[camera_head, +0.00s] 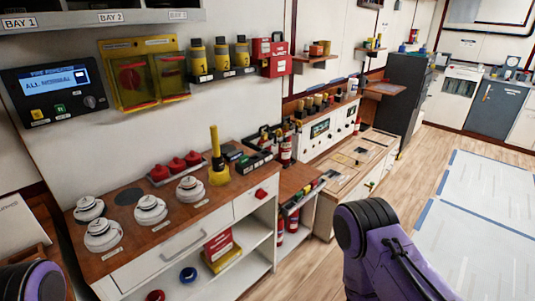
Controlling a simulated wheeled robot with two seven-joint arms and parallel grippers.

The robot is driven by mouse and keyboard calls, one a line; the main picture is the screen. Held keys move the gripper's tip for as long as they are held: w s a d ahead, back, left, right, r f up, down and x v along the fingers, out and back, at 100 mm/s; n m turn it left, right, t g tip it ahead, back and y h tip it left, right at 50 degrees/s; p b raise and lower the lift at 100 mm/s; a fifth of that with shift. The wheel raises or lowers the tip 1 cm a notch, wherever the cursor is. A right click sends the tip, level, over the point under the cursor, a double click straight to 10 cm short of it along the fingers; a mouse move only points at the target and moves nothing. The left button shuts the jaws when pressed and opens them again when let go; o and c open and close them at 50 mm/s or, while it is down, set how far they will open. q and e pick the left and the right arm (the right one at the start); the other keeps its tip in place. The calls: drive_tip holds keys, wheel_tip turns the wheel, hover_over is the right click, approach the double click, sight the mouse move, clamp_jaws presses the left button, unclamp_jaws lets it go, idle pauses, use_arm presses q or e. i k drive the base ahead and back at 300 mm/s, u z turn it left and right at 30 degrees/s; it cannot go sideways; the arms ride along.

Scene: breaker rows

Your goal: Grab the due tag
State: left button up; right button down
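I cannot pick out the due tag for sure; the small labels are too small to read. A red and yellow sign-like piece (221,248) with small white lettering stands on the open shelf under the counter. A small red piece (261,194) is on the cabinet front near the counter's right end. Purple and black links of my two arms show at the bottom left and bottom right. Both of my grippers are out of the frame.
The wooden counter (150,240) holds several white round detectors (151,210), red domes (175,166) and a yellow-handled tool (217,160). Above hang a fire panel (56,90) and yellow boxes (146,74). Blue-edged floor mats (480,205) lie right; wooden floor between is clear.

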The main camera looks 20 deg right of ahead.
sight(307, 189)
drive_tip(key=k, duration=1.3)
drive_tip(key=z, duration=0.7)
drive_tip(key=i, duration=0.85)
drive_tip(key=z, duration=0.95)
drive_tip(key=i, duration=2.2)
drive_tip(key=u, duration=1.35)
drive_tip(key=i, duration=0.75)
drive_tip(key=u, duration=0.8)
